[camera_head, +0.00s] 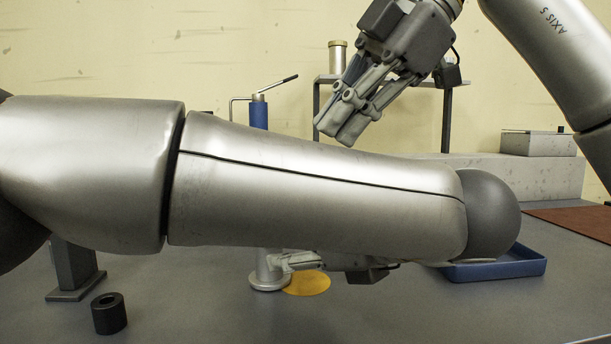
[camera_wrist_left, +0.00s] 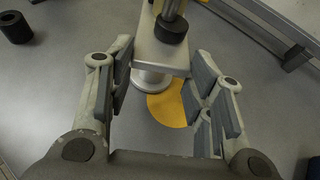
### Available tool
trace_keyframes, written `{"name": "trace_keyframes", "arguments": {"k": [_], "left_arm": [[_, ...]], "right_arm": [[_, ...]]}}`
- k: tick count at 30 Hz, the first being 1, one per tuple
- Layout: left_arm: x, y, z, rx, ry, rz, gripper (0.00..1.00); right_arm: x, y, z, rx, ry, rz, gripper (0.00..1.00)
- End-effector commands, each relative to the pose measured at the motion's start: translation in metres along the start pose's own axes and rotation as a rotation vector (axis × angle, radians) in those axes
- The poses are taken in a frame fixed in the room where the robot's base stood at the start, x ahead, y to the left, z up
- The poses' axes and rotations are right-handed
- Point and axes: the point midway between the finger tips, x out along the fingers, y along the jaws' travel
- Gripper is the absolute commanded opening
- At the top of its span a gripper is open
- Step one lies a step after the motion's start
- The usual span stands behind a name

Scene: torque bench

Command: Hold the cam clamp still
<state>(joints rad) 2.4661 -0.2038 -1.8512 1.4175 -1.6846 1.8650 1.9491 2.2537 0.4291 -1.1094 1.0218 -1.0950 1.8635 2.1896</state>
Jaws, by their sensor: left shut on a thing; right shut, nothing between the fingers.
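The cam clamp has a blue upper column (camera_head: 260,114) with a lever (camera_head: 277,86) on top and a round silver foot (camera_head: 270,283) on the bench. My left forearm hides its middle in the head view. In the left wrist view its silver arm (camera_wrist_left: 150,55) and dark pad (camera_wrist_left: 171,27) show between the fingers. My left gripper (camera_head: 283,262) is shut on the clamp low down, just above the foot; the exact contact is hard to see. My right gripper (camera_head: 338,135) is shut and empty, above my left forearm and to the right of the lever.
A yellow disc (camera_head: 310,286) lies by the foot. A blue tray (camera_head: 500,268) is at right, partly hidden. A black ring (camera_head: 109,314) and grey stand (camera_head: 75,270) are at left. A rack (camera_head: 446,115), brass-topped cylinder (camera_head: 337,59) and grey step (camera_head: 540,172) stand behind.

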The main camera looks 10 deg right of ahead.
Motion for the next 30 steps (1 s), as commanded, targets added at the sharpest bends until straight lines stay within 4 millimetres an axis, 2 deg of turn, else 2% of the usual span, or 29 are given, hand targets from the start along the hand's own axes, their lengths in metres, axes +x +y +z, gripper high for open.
{"name": "trace_keyframes", "arguments": {"k": [5, 6, 11, 30], "left_arm": [[0.0004, 0.0003, 0.0, 0.001, 0.0, 0.001, 0.04], [0.0001, 0.0004, 0.0016, -0.002, -0.003, 0.001, 0.5], [0.0001, 0.0003, 0.0011, -0.001, -0.002, 0.001, 0.71], [-0.0019, 0.0, 0.0029, 0.001, 0.0, -0.001, 0.73]], "right_arm": [[-0.0001, 0.0, -0.0001, 0.0, 0.0, 0.0, 0.0], [-0.0001, 0.0001, -0.0002, 0.0, 0.0, 0.0, 0.0], [0.0, 0.0002, -0.0001, 0.0, 0.0, 0.0, 0.0], [0.0002, 0.0001, 0.0002, 0.001, 0.0, 0.001, 0.0]]}}
